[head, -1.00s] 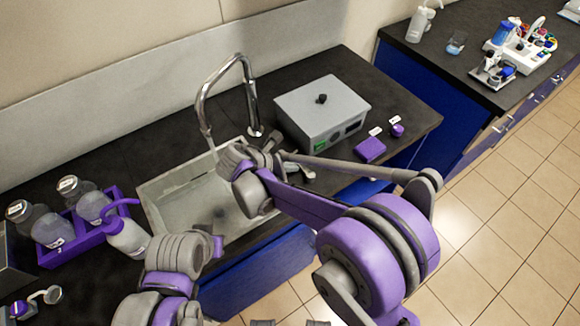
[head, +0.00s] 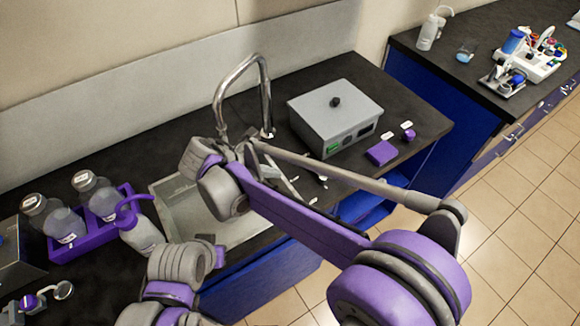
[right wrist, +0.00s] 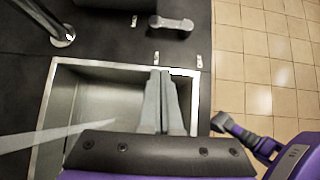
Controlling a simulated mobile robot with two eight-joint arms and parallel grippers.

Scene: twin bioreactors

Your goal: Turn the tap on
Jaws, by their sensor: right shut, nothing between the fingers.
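The chrome tap (head: 264,92) arches over the sink (head: 165,186) at the back of the black counter. In the right wrist view the tap's foot (right wrist: 62,38) is at top left, and a grey lever handle (right wrist: 175,23) lies on the counter behind the sink. My right gripper (right wrist: 160,73) is shut and empty. Its fingers are over the sink's back edge, pointing toward the lever and appearing apart from it. In the head view my right wrist hides the spout's end. A pale streak (right wrist: 60,132) crosses the basin; I cannot tell whether it is water. My left gripper is not visible.
A grey box (head: 333,112) stands right of the tap, with a purple block (head: 381,152) beside it. A purple rack (head: 92,235) of bottles and a wash bottle (head: 141,234) stand left of the sink. A second counter with equipment (head: 530,58) is at the right.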

